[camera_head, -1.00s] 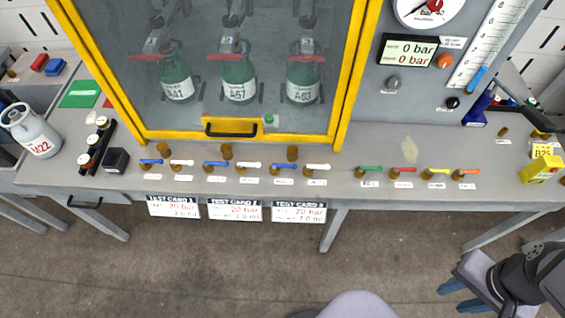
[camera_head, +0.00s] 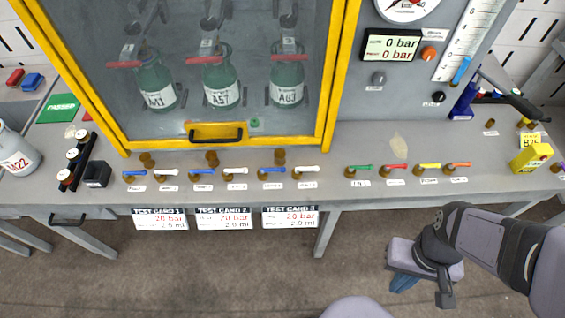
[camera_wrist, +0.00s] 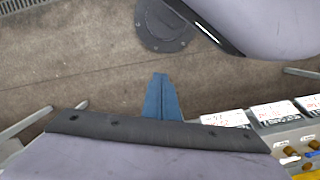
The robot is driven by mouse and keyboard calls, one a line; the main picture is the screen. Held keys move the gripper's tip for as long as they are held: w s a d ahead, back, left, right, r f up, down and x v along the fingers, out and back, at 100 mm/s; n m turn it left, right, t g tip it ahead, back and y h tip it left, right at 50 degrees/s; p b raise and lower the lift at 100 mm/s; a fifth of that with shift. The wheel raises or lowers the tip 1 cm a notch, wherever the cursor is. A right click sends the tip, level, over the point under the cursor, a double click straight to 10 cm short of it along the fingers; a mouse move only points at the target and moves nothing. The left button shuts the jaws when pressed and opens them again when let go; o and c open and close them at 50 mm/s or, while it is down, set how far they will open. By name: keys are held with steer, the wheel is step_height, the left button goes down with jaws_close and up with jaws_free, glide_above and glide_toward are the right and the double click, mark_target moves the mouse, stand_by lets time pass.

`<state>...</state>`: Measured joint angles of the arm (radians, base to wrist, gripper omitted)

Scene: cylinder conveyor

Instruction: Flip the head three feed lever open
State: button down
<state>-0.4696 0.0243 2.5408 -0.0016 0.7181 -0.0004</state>
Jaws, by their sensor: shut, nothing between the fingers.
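A row of small brass valves with coloured levers runs along the bench front. Under the third bottle (camera_head: 287,83) are a blue lever (camera_head: 271,170) and a white lever (camera_head: 306,169), both lying sideways to the right. Their small labels are too blurred to read, so I cannot tell which is the feed lever. My gripper (camera_head: 403,284) is in front of the bench over the floor, right of and apart from these levers. Its blue fingers (camera_wrist: 160,97) are together and empty in the wrist view.
The yellow-framed cabinet (camera_head: 228,143) stands behind the levers. Other blue and white levers are to the left; green, red, yellow and orange (camera_head: 458,165) ones to the right. Test cards (camera_head: 290,217) hang on the bench front. The floor (camera_head: 200,275) before it is clear.

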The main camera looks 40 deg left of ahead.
steer(key=a+f+n+b, duration=0.2)
steer(key=a+f+n, duration=0.1)
steer(key=a, duration=0.4)
steer(key=a+f+n+b, duration=0.1)
steer(key=a+f+n, duration=0.2)
steer(key=a, duration=0.4)
steer(key=t+y+b, duration=0.1)
steer(key=t+y, duration=0.3)
glide_toward(272, 170)
step_height(272, 170, up, 3)
steer(key=w, duration=0.3)
steer(key=shift+d+f+m, duration=0.1)
steer(key=shift+d+m, duration=0.35)
steer(key=shift+m, duration=0.75)
steer(key=shift+f, duration=0.1)
steer(key=shift+p+x, duration=1)
steer(key=shift+x, duration=3.95)
